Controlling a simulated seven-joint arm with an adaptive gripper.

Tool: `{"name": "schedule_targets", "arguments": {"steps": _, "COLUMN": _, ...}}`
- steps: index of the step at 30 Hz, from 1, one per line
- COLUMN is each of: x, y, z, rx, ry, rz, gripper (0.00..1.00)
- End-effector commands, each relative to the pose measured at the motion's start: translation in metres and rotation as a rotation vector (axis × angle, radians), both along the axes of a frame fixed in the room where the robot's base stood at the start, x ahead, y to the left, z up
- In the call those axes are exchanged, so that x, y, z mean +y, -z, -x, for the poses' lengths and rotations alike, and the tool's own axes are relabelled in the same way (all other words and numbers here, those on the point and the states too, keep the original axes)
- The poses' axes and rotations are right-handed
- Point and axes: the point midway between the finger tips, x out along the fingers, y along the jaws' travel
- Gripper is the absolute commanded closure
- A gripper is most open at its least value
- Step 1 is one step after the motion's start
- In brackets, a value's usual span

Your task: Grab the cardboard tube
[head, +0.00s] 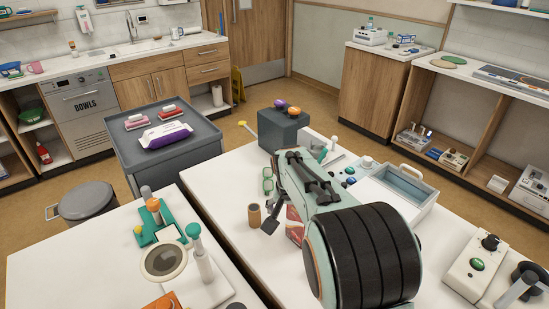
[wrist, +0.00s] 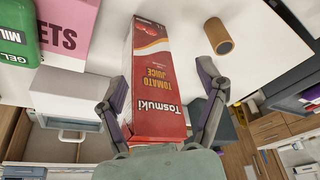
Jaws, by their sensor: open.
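The cardboard tube (head: 254,215) is a short brown open cylinder standing upright on the white table, left of my gripper. In the wrist view the tube (wrist: 218,36) is at the upper right, beyond the tip of the right finger and apart from it. My gripper (wrist: 160,88) is open, with a dark finger on each side of the picture of a red tomato juice carton (wrist: 158,97). I cannot tell whether the fingers touch the carton. In the head view my arm hides most of the carton (head: 294,227) and much of the gripper.
A pink-and-white box (wrist: 68,22) and a green carton (wrist: 18,35) stand near the gripper. A blue-grey tray (head: 425,190) is at the table's right. Left, across a gap, another white table holds a stand with a round dish (head: 163,260). Bare tabletop lies around the tube.

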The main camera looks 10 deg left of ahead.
Motion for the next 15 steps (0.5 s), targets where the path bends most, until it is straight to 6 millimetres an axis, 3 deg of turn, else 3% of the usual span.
{"name": "schedule_targets", "arguments": {"steps": 1, "x": 0.019, "y": 0.018, "z": -0.018, "rx": -0.025, "ry": -0.008, "rz": 0.011, "gripper": 0.29}}
{"name": "schedule_targets", "arguments": {"steps": 3, "x": 0.041, "y": 0.037, "z": -0.039, "rx": -0.069, "ry": -0.009, "rz": 0.016, "gripper": 0.29}}
{"name": "schedule_targets", "arguments": {"steps": 9, "x": 0.09, "y": 0.079, "z": -0.071, "rx": -0.16, "ry": -0.027, "rz": 0.02, "gripper": 0.29}}
{"name": "schedule_targets", "arguments": {"steps": 15, "x": 0.103, "y": 0.1, "z": -0.083, "rx": -0.187, "ry": -0.034, "rz": 0.02, "gripper": 0.29}}
